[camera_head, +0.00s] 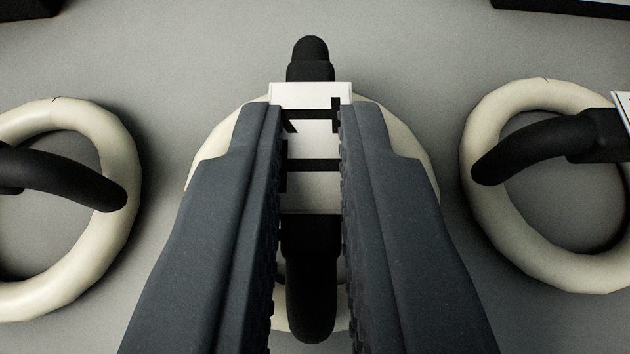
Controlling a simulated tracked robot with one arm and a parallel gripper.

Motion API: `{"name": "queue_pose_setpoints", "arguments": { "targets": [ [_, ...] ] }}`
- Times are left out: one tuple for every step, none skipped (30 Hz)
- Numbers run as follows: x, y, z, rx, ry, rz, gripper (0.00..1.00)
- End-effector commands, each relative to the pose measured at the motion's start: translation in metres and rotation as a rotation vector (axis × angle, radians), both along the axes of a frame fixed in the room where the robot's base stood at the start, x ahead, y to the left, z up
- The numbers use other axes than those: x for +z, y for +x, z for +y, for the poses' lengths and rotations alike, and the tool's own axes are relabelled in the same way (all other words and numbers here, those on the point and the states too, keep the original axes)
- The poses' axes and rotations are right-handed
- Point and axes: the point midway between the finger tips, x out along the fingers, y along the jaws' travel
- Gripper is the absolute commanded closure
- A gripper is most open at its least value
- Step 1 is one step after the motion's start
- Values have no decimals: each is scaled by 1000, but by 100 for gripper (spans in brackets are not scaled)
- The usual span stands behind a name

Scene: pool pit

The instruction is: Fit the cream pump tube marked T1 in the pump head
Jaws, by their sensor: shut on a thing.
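My gripper (311,165) is shut on the white tagged block (310,190) of a black handle, one finger on each side. The black handle shows beyond the block (310,58) and below it (309,290). A cream ring-shaped tube (418,165) lies under this handle, mostly hidden by my fingers. The tag has black marks that the fingers partly cover, so I cannot read it fully. I cannot tell whether the ring rests on the grey surface or is lifted. I do not see the pump head in this view.
A similar cream ring (115,160) with a black handle lies at the left, cut by the frame. Another cream ring (485,130) with a black handle and a white tag lies at the right. Dark objects edge the top corners. Bare grey surface (200,45) shows between them.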

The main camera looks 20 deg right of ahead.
Motion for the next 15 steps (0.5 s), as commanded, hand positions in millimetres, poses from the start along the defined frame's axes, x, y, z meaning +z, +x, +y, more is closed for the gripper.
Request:
{"name": "queue_pose_setpoints", "arguments": {
  "targets": [
    [0, 0, 0, 0, 0, -1, 100],
    [1, 0, 0, 0, -1, -1, 100],
    [1, 0, 0, 0, -1, -1, 100],
    [1, 0, 0, 0, -1, -1, 100],
    [1, 0, 0, 0, -1, -1, 100],
    [1, 0, 0, 0, -1, -1, 100],
    [0, 0, 0, 0, -1, -1, 100],
    [-1, 0, 0, 0, -1, -1, 100],
    [-2, 0, 0, 0, -1, -1, 100],
    [-2, 0, 0, 0, -1, -1, 82],
    [-1, 0, 0, 1, 0, 0, 74],
    [-1, 0, 0, 1, -1, -1, 66],
    [-1, 0, 1, 1, -1, -1, 66],
    [-1, 0, 1, 1, -1, -1, 66],
    [-1, 0, 1, 1, -1, -1, 66]
  ]
}}
